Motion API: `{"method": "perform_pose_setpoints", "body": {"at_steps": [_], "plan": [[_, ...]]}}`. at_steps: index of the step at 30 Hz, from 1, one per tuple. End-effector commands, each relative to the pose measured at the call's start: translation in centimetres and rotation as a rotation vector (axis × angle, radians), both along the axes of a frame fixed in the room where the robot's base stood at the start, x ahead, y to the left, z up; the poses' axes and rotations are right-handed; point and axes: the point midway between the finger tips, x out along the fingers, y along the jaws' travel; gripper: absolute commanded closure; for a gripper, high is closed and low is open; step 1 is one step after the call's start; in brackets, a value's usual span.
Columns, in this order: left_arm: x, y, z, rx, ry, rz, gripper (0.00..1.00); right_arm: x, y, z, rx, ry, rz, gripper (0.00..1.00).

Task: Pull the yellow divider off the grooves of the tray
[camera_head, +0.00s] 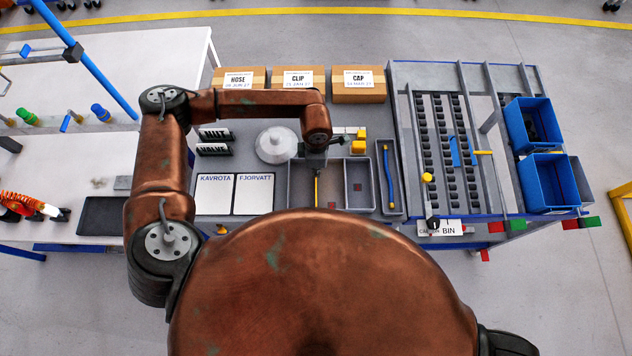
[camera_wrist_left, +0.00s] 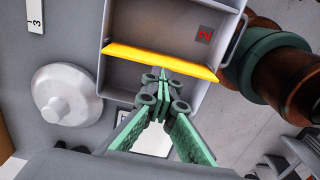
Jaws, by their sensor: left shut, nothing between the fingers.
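The yellow divider (camera_wrist_left: 160,60) spans the grey tray (camera_wrist_left: 104,35) from wall to wall in the left wrist view. In the head view the divider (camera_head: 317,189) shows as a thin yellow strip in the tray (camera_head: 345,183), partly under my arm. My left gripper (camera_wrist_left: 160,80) is shut and empty, its fingertips close to the middle of the divider; I cannot tell whether they touch it. In the head view the left gripper (camera_head: 316,160) is above the tray, its fingers hard to make out. My right gripper is out of view.
A white round part (camera_head: 277,145) sits left of the tray. Three cartons (camera_head: 298,84) stand behind. A narrow tray with a blue strip (camera_head: 388,175) and a slotted rack (camera_head: 449,140) are to the right. White cards (camera_head: 254,194) lie at the left.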

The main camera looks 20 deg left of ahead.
Motion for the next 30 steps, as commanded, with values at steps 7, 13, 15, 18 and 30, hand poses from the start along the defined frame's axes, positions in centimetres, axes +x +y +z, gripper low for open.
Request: {"method": "perform_pose_setpoints", "body": {"at_steps": [7,13,15,18,30], "plan": [[0.0,0.0,0.0,0.0,0.0,0.0,0.99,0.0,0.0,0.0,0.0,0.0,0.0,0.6],[0.0,0.0,0.0,0.0,0.0,0.0,0.85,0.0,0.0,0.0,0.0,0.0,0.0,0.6],[0.0,0.0,0.0,0.0,0.0,0.0,0.81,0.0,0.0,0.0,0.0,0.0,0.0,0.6],[0.0,0.0,0.0,0.0,0.0,-0.001,0.81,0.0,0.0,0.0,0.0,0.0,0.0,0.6],[0.1,0.0,2.7,0.0,-0.003,-0.001,0.81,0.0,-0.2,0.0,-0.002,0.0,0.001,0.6]]}}
